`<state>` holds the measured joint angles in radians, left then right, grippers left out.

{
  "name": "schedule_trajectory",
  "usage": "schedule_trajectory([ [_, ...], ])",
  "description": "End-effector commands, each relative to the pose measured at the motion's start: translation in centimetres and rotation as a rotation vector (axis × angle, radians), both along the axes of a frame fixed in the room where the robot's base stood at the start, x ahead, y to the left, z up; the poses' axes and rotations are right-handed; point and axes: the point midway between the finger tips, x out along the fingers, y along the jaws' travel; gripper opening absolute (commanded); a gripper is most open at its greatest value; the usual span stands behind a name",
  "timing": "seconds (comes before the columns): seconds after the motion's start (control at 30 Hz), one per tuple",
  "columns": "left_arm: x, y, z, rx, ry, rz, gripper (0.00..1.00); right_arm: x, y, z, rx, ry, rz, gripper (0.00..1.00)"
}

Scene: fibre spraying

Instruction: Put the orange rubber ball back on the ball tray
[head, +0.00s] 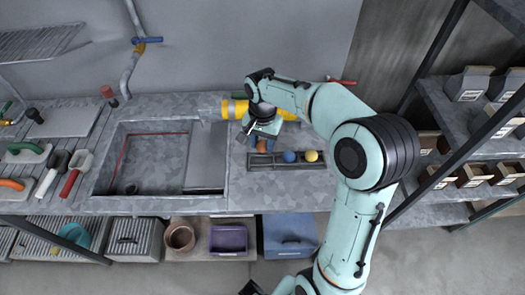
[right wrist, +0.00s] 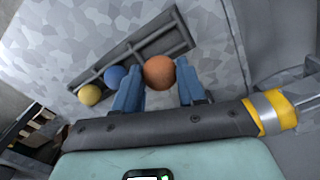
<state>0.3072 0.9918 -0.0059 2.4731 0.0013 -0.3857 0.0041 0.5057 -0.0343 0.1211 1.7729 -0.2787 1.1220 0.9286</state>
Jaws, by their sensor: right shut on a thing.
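The orange rubber ball (right wrist: 159,72) is held between the blue fingertips of my right gripper (right wrist: 160,88) in the right wrist view. In the head view the ball (head: 261,146) shows partly below my right gripper (head: 261,143), at the left part of the ball tray. The grey ball tray (head: 275,168) lies on the counter. A blue ball (head: 289,156) and a yellow ball (head: 311,156) sit in it to the right. I cannot tell whether the orange ball touches the tray.
A grey sink basin (head: 150,160) lies left of the tray. A yellow-banded cylinder (head: 233,109) is behind my right gripper. Brushes and trowels (head: 75,172) lie at the far left. A blue box (head: 290,236) and a purple bin (head: 229,239) stand below the counter.

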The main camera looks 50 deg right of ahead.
Motion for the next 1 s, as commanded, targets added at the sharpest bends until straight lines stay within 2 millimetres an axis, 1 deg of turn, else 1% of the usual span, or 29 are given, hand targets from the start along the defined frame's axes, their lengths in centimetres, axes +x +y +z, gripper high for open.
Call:
schedule_trajectory([
  [0.2,-0.2,0.0,-0.5,0.000,0.002,0.000,0.00,-0.1,0.1,-3.3,0.003,0.005,0.000,0.07],
  [0.27,-0.2,0.0,-0.5,0.000,0.002,0.000,0.00,-0.1,0.0,-3.9,0.002,0.003,0.000,0.07],
  [0.33,-0.2,0.0,-0.6,0.000,0.002,0.000,0.00,-0.1,0.0,-4.2,0.001,0.003,-0.001,0.07],
  [0.57,-0.2,0.0,-0.5,0.000,0.002,0.000,0.00,0.0,0.0,-4.1,0.001,0.001,0.000,0.07],
  [0.77,-0.4,0.0,-1.0,0.000,0.004,0.000,0.00,0.0,0.1,-4.7,0.001,0.001,0.000,0.07],
  [0.8,-0.4,0.0,-0.9,0.000,0.004,0.000,0.00,0.0,0.1,-4.7,0.001,0.000,0.000,0.50],
  [0.83,-0.4,0.0,-0.9,0.000,0.004,0.000,0.00,0.0,0.1,-4.6,0.001,0.000,0.000,0.60],
  [0.87,-0.4,0.0,-0.9,0.000,0.004,0.000,0.00,0.0,0.1,-4.6,0.001,0.000,0.000,0.66],
  [1.0,-0.3,0.0,-0.9,0.000,0.004,0.000,0.00,0.0,0.0,-4.6,0.001,0.000,0.000,0.66],
])
